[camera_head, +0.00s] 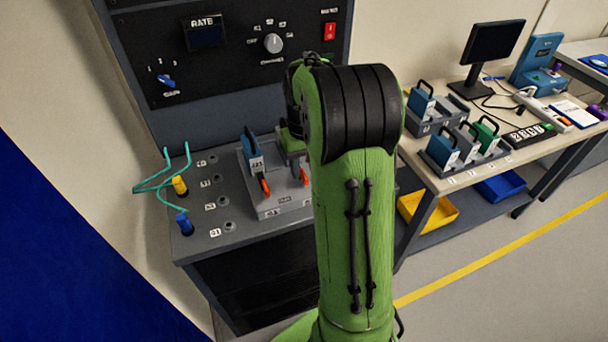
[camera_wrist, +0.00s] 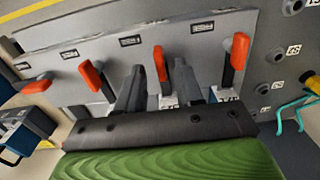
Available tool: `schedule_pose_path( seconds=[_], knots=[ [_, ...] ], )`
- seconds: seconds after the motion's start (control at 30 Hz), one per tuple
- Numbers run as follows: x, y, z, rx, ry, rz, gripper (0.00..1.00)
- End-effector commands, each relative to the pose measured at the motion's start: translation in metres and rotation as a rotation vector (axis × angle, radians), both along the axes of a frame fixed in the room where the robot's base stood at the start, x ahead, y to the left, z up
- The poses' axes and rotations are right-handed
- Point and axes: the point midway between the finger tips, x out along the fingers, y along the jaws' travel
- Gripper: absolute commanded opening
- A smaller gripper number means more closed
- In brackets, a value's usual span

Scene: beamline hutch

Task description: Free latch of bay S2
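The dock (camera_head: 270,208) on the left bench holds a row of bays with orange-handled latches. In the head view one latch (camera_head: 265,187) is by a blue module (camera_head: 251,150) and a second latch (camera_head: 304,177) stands to its right. In the wrist view several latches show: one at the right (camera_wrist: 236,50), two at the left (camera_wrist: 93,77) (camera_wrist: 36,83), and one (camera_wrist: 160,63) between my fingers. This one appears to be the S2 latch, but its label is unreadable. My gripper (camera_wrist: 159,77) is open, with a finger on either side of it; contact cannot be told. My arm hides part of the dock.
Sockets and a teal cable with yellow (camera_head: 180,185) and blue (camera_head: 184,223) plugs lie left of the dock. A control panel (camera_head: 230,45) rises behind. The right table (camera_head: 470,180) carries modules in racks (camera_head: 437,118), a monitor and small items. Yellow (camera_head: 428,212) and blue bins sit below.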

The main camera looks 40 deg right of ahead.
Motion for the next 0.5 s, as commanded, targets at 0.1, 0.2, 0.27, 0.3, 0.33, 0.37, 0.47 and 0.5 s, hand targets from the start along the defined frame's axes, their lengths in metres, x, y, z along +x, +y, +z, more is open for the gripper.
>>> schedule_pose_path(
  seconds=[0.1,0.2,0.27,0.3,0.33,0.37,0.47,0.5],
  knots=[
    [0.0001,0.0000,-0.0140,0.000,0.000,0.000,0.36],
    [0.0002,0.0000,-0.0168,0.000,-0.001,0.000,0.36],
    [0.0002,0.0000,-0.0166,0.000,-0.001,0.000,0.36],
    [0.0002,0.0001,-0.0163,0.000,-0.001,0.000,0.36],
    [0.0002,0.0001,-0.0161,0.000,-0.001,0.000,0.36],
    [0.0002,0.0001,-0.0160,0.000,-0.001,0.000,0.36],
    [0.0003,0.0001,-0.0158,0.000,-0.001,0.000,0.25],
    [0.0003,0.0001,-0.0158,0.000,-0.001,0.000,0.19]
  ],
)
